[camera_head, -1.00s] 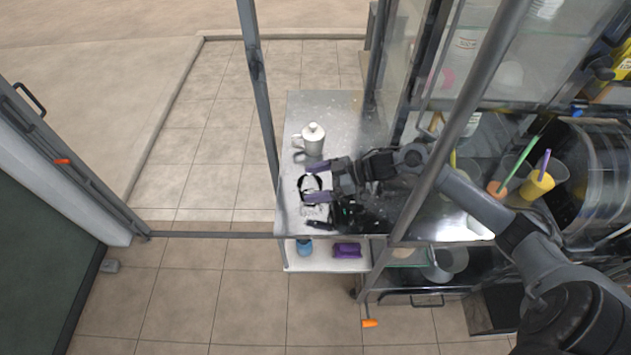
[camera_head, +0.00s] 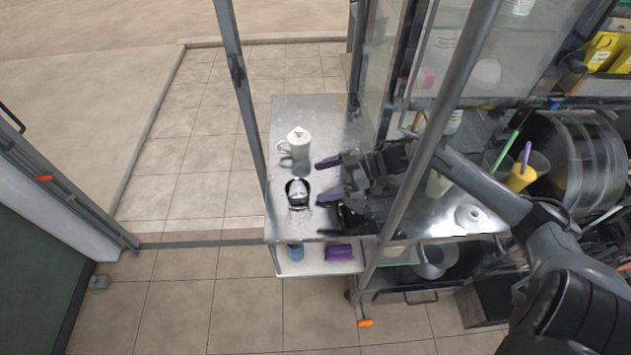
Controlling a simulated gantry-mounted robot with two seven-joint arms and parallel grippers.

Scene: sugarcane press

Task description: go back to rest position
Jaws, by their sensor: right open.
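My right gripper (camera_head: 326,180) is over the metal counter (camera_head: 322,112), with its two purple-tipped fingers spread apart and nothing between them. Its arm comes in from the right, behind a grey frame post. A small shiny black-and-silver object (camera_head: 298,194) lies on the counter just left of the fingertips, apart from them. My left gripper does not show.
Grey frame posts (camera_head: 240,85) rise on both sides of the counter. A lower shelf holds a blue item (camera_head: 296,252) and a purple item (camera_head: 339,252). A yellow cup (camera_head: 520,178) stands at the right near a big metal drum (camera_head: 590,160). The tiled floor at the left is clear.

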